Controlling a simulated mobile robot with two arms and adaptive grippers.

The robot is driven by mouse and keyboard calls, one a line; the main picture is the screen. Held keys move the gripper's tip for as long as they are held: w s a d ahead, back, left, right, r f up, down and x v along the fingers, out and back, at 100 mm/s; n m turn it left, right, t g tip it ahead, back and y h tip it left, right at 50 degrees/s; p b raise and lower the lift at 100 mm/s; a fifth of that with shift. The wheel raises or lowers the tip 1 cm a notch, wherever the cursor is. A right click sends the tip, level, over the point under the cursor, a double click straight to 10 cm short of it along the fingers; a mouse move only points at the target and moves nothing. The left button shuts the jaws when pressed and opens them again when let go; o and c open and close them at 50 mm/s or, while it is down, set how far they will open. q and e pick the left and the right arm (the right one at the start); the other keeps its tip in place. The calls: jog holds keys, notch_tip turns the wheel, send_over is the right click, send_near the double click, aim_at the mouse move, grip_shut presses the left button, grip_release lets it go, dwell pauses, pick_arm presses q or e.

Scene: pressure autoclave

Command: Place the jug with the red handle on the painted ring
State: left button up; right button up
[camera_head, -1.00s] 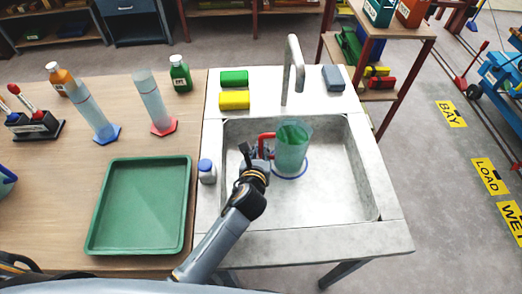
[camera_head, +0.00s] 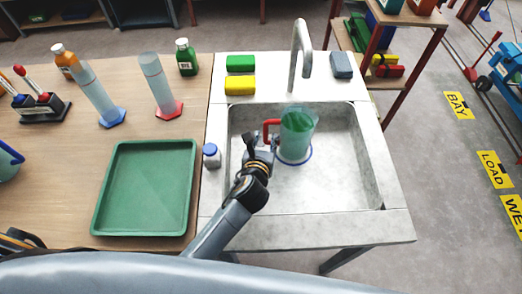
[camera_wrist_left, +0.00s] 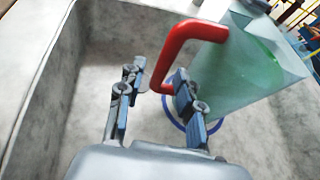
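The clear green jug (camera_head: 298,130) with a red handle (camera_head: 267,130) stands upright in the sink, its handle facing left. The blue painted ring (camera_head: 308,158) on the sink floor shows around the jug's base; part of it is hidden behind the jug. My left gripper (camera_head: 258,146) is just in front of and left of the handle. In the left wrist view its two fingers (camera_wrist_left: 160,90) are apart, with the lower end of the red handle (camera_wrist_left: 176,42) showing between and beyond them. Whether they touch it I cannot tell. My right gripper is not in view.
The sink walls (camera_head: 371,150) surround the jug, with a faucet (camera_head: 300,55) behind. A green tray (camera_head: 145,190) and measuring cylinders (camera_head: 160,85) are on the table at left. The sink's right side is clear.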

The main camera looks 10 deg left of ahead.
pick_arm(q)
jog(key=v, duration=0.9)
jog(key=shift+s, duration=0.35)
jog(key=shift+r, duration=0.15)
